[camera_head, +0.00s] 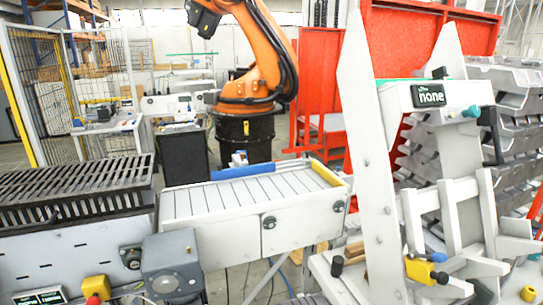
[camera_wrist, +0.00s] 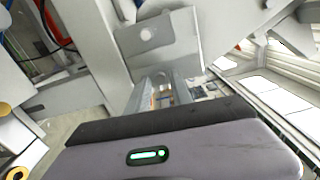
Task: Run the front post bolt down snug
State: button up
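A tall white slanted post (camera_head: 372,150) stands in the right half of the head view, with a few small round bolt heads along its face. I cannot tell which, if any, is the front post bolt. In the wrist view, my gripper (camera_wrist: 163,92) points away from the camera, its two grey fingers apart with a gap between them. Nothing is clearly held in the gap. Beyond the fingers is a pale grey plate (camera_wrist: 160,48) with a small round mark. My gripper cannot be made out in the head view.
A white box with a "none" display (camera_head: 430,95) is right of the post. Below it are a yellow block (camera_head: 419,270) and white brackets. A slatted conveyor (camera_head: 245,197) lies left, a dark grate (camera_head: 75,190) further left. An orange robot arm (camera_head: 262,60) stands behind.

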jog(key=shift+a, duration=0.1)
jog(key=v, duration=0.4)
jog(key=shift+s+a+b, duration=0.15)
jog(key=shift+a+b, duration=0.15)
jog(key=shift+a, duration=0.05)
jog(key=d+m, duration=0.1)
jog(key=m, duration=0.2)
jog(key=w+d+m+b, duration=0.1)
jog(key=d+m, duration=0.1)
jog(key=m, duration=0.1)
jog(key=d+m, duration=0.1)
jog(key=m, duration=0.2)
jog(key=shift+w+d+m+b, duration=0.35)
jog(key=shift+m+b, duration=0.05)
